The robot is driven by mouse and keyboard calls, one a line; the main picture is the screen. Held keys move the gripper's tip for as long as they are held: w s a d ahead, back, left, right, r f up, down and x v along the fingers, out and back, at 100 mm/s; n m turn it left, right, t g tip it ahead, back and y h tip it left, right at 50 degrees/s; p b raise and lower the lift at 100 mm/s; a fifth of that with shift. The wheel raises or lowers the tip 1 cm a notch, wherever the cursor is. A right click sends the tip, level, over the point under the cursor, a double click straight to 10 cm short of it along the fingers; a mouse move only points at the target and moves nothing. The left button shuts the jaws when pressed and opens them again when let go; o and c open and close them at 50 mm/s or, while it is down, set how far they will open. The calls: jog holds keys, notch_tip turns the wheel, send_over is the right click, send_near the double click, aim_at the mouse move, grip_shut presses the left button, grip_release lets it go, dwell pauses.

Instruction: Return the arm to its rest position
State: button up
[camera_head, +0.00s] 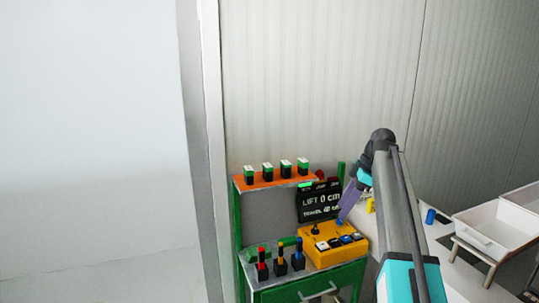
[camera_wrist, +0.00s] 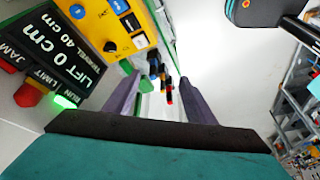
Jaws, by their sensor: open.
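My arm (camera_head: 405,215) is raised from the lower right and bent over at its top joint. My gripper (camera_head: 343,215) points down beside the yellow control box (camera_head: 320,253), near its right rear. Whether it touches the box cannot be told. In the wrist view my gripper (camera_wrist: 160,78) shows two purple fingers apart with nothing held between them. The yellow box (camera_wrist: 148,20) and the black display (camera_wrist: 62,45) fill the upper left there. The display reads LIFT 0 cm, TRAVEL 40 cm, and its green RUN lamp (camera_wrist: 64,102) is lit.
A green bench (camera_head: 241,225) carries an orange shelf (camera_head: 275,182) with several green-and-white blocks. Red-, yellow- and blue-topped items (camera_head: 280,263) stand in front. A blue cylinder (camera_head: 430,216) and white tray (camera_head: 497,231) are to the right. A wall lies behind; the left floor is clear.

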jog(key=s+a+f+m+g+h+b, duration=0.1)
jog(key=s+a+f+m+b, duration=0.3)
jog(key=f, duration=1.1)
jog(key=s+f+m+g+p, duration=0.1)
jog(key=s+f, duration=0.5)
jog(key=f, duration=0.8)
jog(key=s+a+f+m+g+h+b, duration=0.1)
jog(key=s+a+f+m+b, duration=0.3)
jog(key=f, duration=1.1)
jog(key=s+f+m+g, duration=0.1)
jog(key=s+f+m, duration=0.1)
jog(key=s+f, duration=0.7)
jog(key=s+f+m+g+h+b, duration=0.1)
jog(key=s+f+m, duration=0.1)
jog(key=s+f, duration=0.7)
jog(key=s+f+m+g+h+b, duration=0.1)
jog(key=s+f, duration=0.8)
jog(key=s, duration=1)
jog(key=shift+f+m, duration=0.4)
jog(key=shift+m, duration=0.3)
